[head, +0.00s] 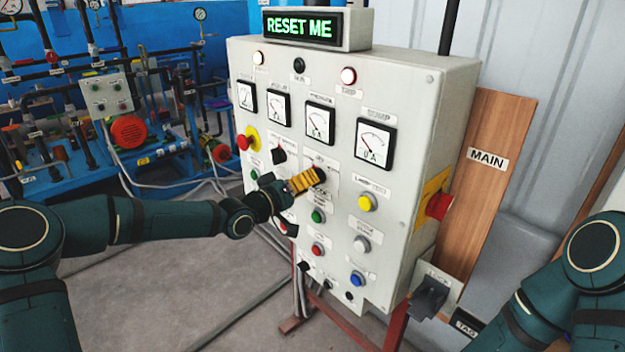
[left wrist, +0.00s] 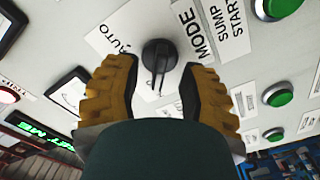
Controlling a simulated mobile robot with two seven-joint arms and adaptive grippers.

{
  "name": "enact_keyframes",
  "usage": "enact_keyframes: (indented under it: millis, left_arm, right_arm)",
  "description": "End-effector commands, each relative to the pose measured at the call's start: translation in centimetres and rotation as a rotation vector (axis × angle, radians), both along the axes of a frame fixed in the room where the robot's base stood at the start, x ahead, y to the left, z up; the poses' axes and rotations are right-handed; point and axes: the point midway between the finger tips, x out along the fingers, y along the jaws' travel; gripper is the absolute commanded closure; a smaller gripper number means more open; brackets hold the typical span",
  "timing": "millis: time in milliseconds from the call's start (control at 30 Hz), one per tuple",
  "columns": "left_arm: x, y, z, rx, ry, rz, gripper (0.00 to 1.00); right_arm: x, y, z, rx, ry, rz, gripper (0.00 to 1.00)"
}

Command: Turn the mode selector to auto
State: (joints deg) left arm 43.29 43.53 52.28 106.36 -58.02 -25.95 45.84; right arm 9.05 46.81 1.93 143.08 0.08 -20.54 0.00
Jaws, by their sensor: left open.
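The knob's bar points roughly down in that view. My left gripper (left wrist: 161,72) has yellow ribbed fingers, open on either side of the knob, with gaps visible. In the head view my left gripper (head: 306,181) is at the panel front and partly covers the selector (head: 319,173). My right gripper is out of view; only its arm shows.
The panel (head: 415,115) carries dials, lamps, buttons and another black selector (head: 279,155) to the left. Open floor lies at front left.

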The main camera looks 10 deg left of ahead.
Motion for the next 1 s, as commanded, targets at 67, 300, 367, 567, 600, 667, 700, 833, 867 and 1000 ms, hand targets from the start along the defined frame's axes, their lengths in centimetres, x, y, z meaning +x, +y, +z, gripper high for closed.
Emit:
enact_keyframes:
  millis: [67, 300, 367, 567, 600, 667, 700, 833, 867, 1000]
  left_arm:
    - [0.9, -0.7, 0.1, -0.001, -0.002, -0.001, 0.59]
    - [1.9, -1.5, 0.0, 0.001, -0.001, 0.000, 0.59]
    - [2.0, -1.5, 0.0, 0.001, -0.001, 0.000, 0.59]
    - [2.0, -1.5, 0.0, 0.001, -0.001, 0.000, 0.56]
    - [2.0, -1.5, 0.0, 0.001, -0.001, 0.000, 0.70]
    - [2.0, -1.5, 0.0, 0.001, -0.001, 0.000, 0.91]
    - [2.0, -1.5, 0.0, 0.001, -0.001, 0.000, 1.00]
    - [2.0, -1.5, 0.0, 0.001, -0.001, 0.000, 1.00]
    - [2.0, -1.5, 0.0, 0.001, -0.001, 0.000, 1.00]
    - [2.0, -1.5, 0.0, 0.005, -0.004, 0.000, 1.00]
  right_arm:
    - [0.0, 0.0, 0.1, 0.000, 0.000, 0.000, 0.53]
    - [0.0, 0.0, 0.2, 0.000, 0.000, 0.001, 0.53]
    - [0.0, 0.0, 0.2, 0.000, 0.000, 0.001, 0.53]
    - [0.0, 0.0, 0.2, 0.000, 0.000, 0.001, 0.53]
    - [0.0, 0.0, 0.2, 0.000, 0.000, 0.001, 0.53]
    - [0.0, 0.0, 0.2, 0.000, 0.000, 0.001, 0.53]
    - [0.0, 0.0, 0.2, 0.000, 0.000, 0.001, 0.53]
    - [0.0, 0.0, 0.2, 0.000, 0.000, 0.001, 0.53]
    - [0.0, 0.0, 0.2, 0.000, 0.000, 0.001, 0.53]
    - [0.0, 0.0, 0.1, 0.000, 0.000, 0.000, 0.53]
